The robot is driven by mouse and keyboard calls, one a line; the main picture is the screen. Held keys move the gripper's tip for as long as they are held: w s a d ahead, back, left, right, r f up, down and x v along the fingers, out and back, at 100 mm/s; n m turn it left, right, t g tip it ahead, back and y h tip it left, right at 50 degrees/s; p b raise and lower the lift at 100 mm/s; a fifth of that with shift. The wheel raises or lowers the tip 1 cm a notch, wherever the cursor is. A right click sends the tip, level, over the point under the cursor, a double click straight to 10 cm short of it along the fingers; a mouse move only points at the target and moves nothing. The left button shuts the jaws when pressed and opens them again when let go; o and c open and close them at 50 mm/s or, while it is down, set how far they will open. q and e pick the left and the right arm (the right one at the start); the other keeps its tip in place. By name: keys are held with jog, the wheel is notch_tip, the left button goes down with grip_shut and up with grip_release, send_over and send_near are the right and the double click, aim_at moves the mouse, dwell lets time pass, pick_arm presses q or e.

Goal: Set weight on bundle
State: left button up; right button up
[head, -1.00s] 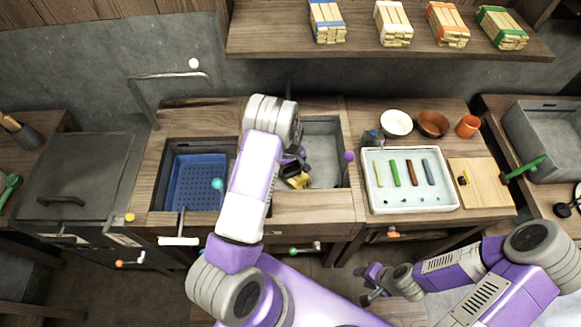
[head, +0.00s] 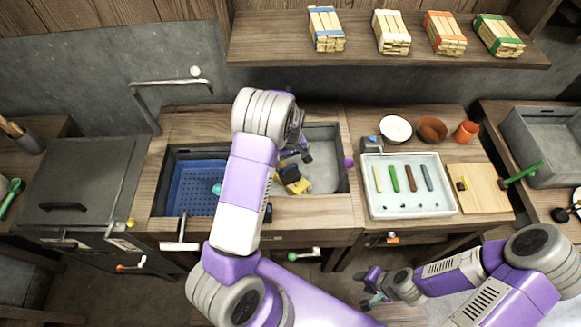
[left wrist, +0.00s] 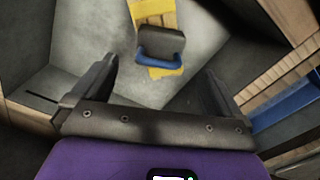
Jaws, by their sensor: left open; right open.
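A yellow bundle (head: 300,187) lies in the right-hand basin of the sink; its near part is partly hidden by my left arm. A dark grey weight with a blue handle rests on it, seen best in the left wrist view (left wrist: 162,42), where the yellow bundle (left wrist: 158,15) shows on both sides of it. My left gripper (head: 296,156) is open and empty above the basin. In the left wrist view its fingers (left wrist: 158,75) stand apart, with the weight beyond them and not between them. My right gripper (head: 370,288) is open and empty, low in front of the counter.
A blue perforated tray (head: 192,190) fills the left basin. A white tray (head: 410,205) with coloured sticks, bowls (head: 396,129) and a cutting board (head: 476,188) stand to the right. Several bundles (head: 327,30) lie on the shelf above. The grey basin floor (head: 325,170) right of the bundle is clear.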

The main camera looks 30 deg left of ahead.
pick_arm(q)
jog(key=shift+r, duration=1.65)
